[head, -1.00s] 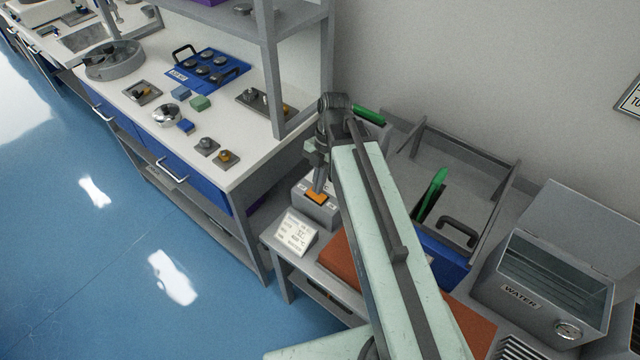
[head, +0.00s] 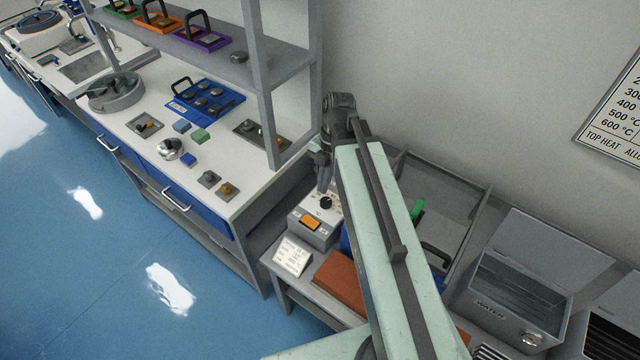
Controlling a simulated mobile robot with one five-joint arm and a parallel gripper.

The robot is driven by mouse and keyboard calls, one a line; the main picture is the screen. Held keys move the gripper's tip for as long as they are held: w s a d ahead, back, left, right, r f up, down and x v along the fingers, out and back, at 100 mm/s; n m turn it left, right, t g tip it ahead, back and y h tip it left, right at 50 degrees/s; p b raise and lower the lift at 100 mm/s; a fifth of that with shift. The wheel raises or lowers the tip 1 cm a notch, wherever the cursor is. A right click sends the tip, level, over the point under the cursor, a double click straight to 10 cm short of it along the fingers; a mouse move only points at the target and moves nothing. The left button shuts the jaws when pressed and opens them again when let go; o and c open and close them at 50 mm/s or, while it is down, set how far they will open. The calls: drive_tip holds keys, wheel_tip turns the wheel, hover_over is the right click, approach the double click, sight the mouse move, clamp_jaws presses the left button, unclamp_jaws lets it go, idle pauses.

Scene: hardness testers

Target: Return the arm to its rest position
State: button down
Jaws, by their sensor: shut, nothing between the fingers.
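My arm reaches up from the bottom of the head view over the low side table. My gripper (head: 324,186) points down at the arm's far end. It is shut and empty, just above the grey control box (head: 318,226) with a black knob and an orange switch. I cannot tell from this view whether the fingertips touch the box. Part of the box's right side and the table beneath are hidden by my arm.
A card (head: 292,257) and a brown-red slab (head: 342,282) lie near the box. A water tank (head: 515,300) stands at right, behind it a wall chart (head: 612,125). The white bench (head: 225,180) with shelf posts is at left. Blue floor (head: 110,260) is open.

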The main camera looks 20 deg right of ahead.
idle(0.3)
drive_tip(key=a+m, duration=0.1)
drive_tip(key=m, duration=0.7)
drive_tip(key=a+m+t+h, duration=0.1)
drive_tip(key=m, duration=0.8)
drive_tip(key=w+a+f+m+t+h, duration=0.1)
drive_tip(key=m, duration=0.7)
drive_tip(key=shift+a, duration=0.1)
